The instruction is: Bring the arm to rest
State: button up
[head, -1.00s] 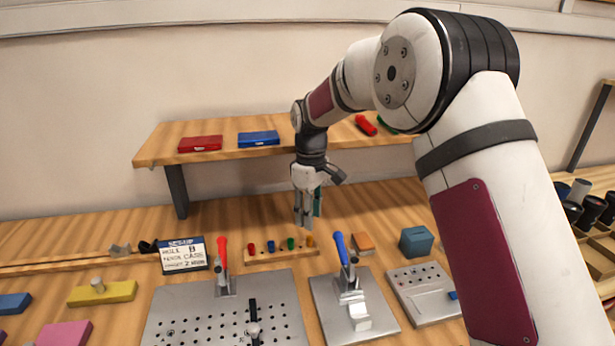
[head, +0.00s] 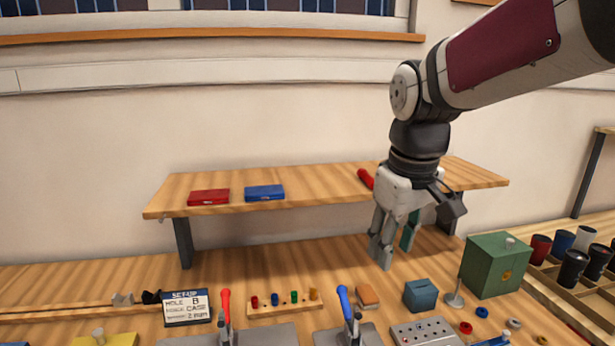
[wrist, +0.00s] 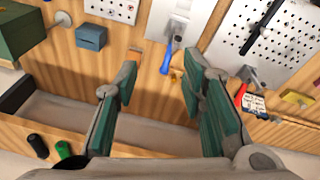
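My arm reaches in from the upper right of the head view, and its wrist hangs down in front of the raised shelf (head: 330,190). My gripper (head: 394,254) points downward above the back of the bench, left of the green box. In the wrist view my gripper (wrist: 158,78) has its two green-padded fingers spread wide with nothing between them. Bench wood and the blue clamp handle (wrist: 167,58) show beyond the gap. The gripper touches nothing that I can see.
A green box (head: 493,264) and a small blue box (head: 421,294) stand right of the gripper. Red-handled (head: 226,305) and blue-handled clamps stand in front. Red (head: 208,197) and blue cases (head: 264,192) and a red cylinder (head: 365,178) lie on the shelf.

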jog(key=s+d+f+m+t, duration=0.1)
jog(key=s+d+m, duration=0.1)
jog(key=s, duration=0.8)
jog(key=s+d+f+m+t, duration=0.1)
jog(key=s+d+m, duration=0.2)
jog(key=s, duration=0.7)
jog(key=shift+d+f, duration=0.3)
jog(key=shift+d, duration=0.1)
